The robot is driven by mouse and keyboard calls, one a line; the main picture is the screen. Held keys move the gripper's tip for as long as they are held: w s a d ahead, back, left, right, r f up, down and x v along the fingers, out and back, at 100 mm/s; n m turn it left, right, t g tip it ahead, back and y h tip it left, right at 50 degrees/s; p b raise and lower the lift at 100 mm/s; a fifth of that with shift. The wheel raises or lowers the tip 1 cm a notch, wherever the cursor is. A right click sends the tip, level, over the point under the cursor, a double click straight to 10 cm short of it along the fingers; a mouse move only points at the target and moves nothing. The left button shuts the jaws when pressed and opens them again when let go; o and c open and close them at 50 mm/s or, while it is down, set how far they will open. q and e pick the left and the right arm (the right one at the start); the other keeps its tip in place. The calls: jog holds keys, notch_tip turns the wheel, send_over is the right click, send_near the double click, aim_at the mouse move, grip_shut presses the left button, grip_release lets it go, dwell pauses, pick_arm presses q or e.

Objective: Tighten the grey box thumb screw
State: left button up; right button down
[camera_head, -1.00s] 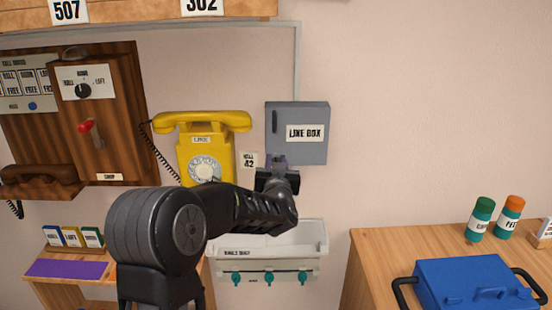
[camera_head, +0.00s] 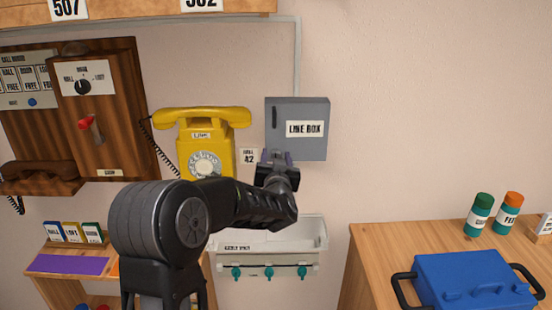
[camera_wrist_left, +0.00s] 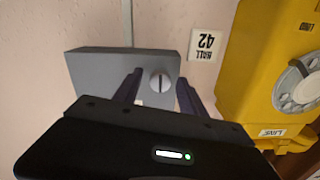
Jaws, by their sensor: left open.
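The grey line box (camera_head: 297,112) is fixed to the wall right of the yellow phone, and its underside (camera_wrist_left: 95,75) shows in the left wrist view. The round silver thumb screw (camera_wrist_left: 160,81) sits on that underside, its slot upright in the picture. In the head view the screw is hidden. My left gripper (camera_head: 274,156) is just below the box's lower left corner. In the wrist view its open fingers (camera_wrist_left: 158,86) stand on either side of the screw, with visible gaps. I cannot tell whether the fingertips reach the screw's depth. My right gripper is not in view.
The yellow phone (camera_head: 204,142) hangs close left of the gripper, with a small number card (camera_head: 248,156) between phone and box. A white tray with teal knobs (camera_head: 269,259) is below. Bare wall lies to the right, above a table with a blue case (camera_head: 470,280).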

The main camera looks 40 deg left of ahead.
pick_arm(q)
jog(key=b+v, duration=0.1)
jog(key=v, duration=0.6)
jog(key=shift+s+d, duration=0.25)
jog(key=shift+s, duration=0.05)
dwell(0.4)
